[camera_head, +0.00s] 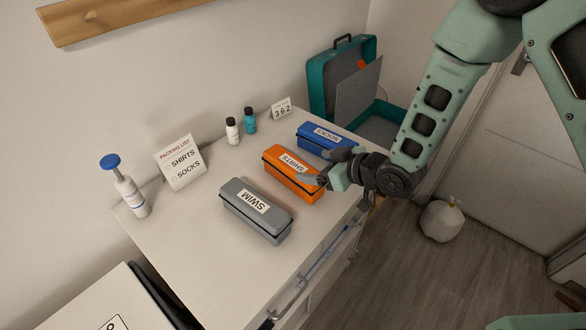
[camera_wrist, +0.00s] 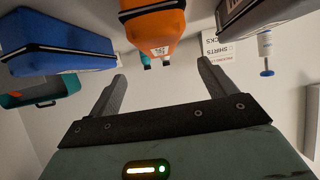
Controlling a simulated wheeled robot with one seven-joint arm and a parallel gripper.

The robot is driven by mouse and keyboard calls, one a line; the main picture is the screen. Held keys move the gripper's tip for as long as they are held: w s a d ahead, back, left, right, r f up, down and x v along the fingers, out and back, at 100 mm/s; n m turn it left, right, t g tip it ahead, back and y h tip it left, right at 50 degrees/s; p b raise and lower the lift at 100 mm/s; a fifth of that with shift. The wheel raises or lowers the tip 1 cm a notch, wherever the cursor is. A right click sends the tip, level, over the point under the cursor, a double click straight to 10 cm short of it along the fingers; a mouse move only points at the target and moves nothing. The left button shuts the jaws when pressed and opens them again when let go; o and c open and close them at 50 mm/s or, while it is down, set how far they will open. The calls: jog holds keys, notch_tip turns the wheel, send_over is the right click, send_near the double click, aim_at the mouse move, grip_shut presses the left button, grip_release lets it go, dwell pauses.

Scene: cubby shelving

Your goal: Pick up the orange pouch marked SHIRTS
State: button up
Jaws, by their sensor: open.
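The orange pouch (camera_head: 291,174) marked SHIRTS lies on the white dresser top, between a blue pouch and a grey pouch. My gripper (camera_head: 329,178) is at the near right end of the orange pouch, and part of it covers that end in the head view. In the wrist view the orange pouch (camera_wrist: 152,22) shows at the top, beyond and between the two spread fingers (camera_wrist: 160,80). The gripper is open with nothing between its fingers. Whether a finger touches the pouch cannot be told.
A blue pouch (camera_head: 322,139) and a grey pouch marked SWIM (camera_head: 256,209) flank it closely. A packing list card (camera_head: 182,162), two small bottles (camera_head: 233,131), a pump bottle (camera_head: 131,194) and a number card (camera_head: 282,109) stand behind. An open teal suitcase (camera_head: 318,85) is beyond.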

aim_at(295, 164)
jog(key=shift+p+x, duration=1.85)
jog(key=shift+x, duration=2.9)
jog(key=shift+s+f, duration=0.1)
jog(key=c, duration=1.2)
